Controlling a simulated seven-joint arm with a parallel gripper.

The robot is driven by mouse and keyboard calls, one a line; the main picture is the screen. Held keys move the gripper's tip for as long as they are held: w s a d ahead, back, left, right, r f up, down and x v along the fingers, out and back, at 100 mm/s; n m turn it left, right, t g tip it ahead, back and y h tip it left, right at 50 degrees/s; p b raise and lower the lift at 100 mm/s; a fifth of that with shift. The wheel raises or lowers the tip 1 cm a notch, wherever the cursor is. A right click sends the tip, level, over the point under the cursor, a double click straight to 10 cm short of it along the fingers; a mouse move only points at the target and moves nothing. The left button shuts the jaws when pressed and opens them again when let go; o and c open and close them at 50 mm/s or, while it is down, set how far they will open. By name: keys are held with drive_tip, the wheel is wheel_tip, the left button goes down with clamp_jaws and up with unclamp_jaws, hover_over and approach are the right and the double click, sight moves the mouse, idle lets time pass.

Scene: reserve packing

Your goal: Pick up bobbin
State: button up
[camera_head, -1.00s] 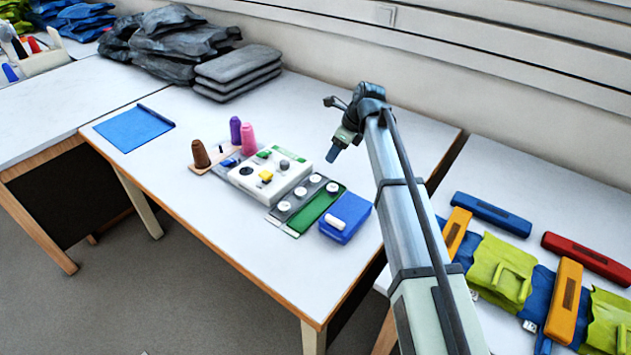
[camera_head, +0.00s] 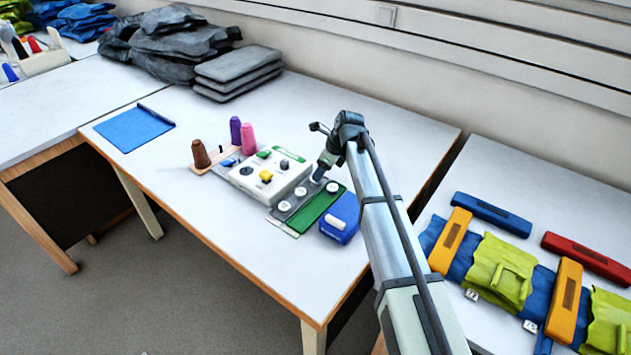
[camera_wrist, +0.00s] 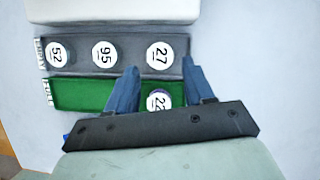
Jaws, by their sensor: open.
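The bobbins are white numbered discs. Bobbins 52 (camera_wrist: 57,54), 95 (camera_wrist: 104,54) and 27 (camera_wrist: 160,52) sit in the grey row (camera_wrist: 80,66) of a tray, and bobbin 22 (camera_wrist: 157,99) sits in the green row (camera_wrist: 85,94), labelled FULL. My gripper (camera_wrist: 160,70) is open and empty above the tray's right end in the wrist view. Bobbin 22 shows between its fingers, its lower part hidden by the gripper body. Bobbin 27 shows just beyond the fingertips. In the head view my gripper (camera_head: 318,176) covers the grey row's far end; bobbin 22 (camera_head: 332,187) is beside it.
Brown (camera_head: 200,154), purple (camera_head: 235,130) and pink (camera_head: 247,138) cones stand behind the device. The table's front and right are clear.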

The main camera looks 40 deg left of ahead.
drive_tip(key=x, duration=0.4)
drive_tip(key=shift+a, duration=0.15)
drive_tip(key=shift+c, duration=0.3)
drive_tip(key=c, duration=0.7)
